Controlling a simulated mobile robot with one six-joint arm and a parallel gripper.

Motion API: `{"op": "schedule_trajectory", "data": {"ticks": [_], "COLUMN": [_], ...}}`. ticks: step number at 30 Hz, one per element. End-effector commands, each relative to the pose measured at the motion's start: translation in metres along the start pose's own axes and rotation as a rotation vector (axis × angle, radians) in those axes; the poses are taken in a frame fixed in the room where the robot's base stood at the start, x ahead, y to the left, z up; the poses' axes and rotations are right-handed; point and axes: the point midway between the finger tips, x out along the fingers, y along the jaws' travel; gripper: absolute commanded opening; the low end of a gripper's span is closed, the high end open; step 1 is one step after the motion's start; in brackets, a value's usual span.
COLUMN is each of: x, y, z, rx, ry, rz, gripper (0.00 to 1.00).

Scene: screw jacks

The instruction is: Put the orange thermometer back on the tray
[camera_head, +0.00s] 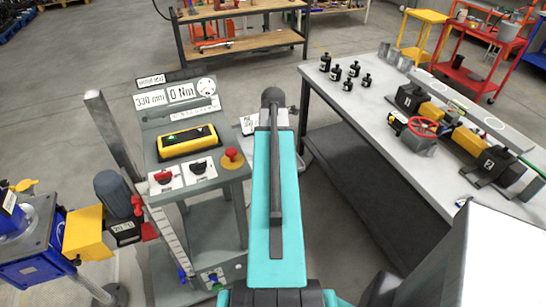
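I cannot make out a thing that is clearly the orange thermometer. A yellow-orange box-shaped device (188,141) with a small green display lies on the sloped grey control panel at left; I cannot tell what it is. No tray can be clearly identified. My turquoise arm stretches up the middle of the view and hides what is behind it. My gripper's fingers are not visible.
The control panel (215,180) carries a red stop button (232,158) and knobs. A long grey workbench (375,120) at right holds several black jacks and a red handwheel (423,127). A wooden-topped shelf (245,43) and a red cart (470,75) stand behind. Open floor lies between.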

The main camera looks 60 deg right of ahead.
Motion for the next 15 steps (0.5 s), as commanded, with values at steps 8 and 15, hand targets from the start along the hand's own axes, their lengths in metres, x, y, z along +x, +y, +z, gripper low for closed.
{"op": "schedule_trajectory", "data": {"ticks": [8,15], "x": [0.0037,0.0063], "y": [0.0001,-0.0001], "z": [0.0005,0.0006], "rx": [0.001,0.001], "ry": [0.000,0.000], "rz": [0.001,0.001], "gripper": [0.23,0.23]}}
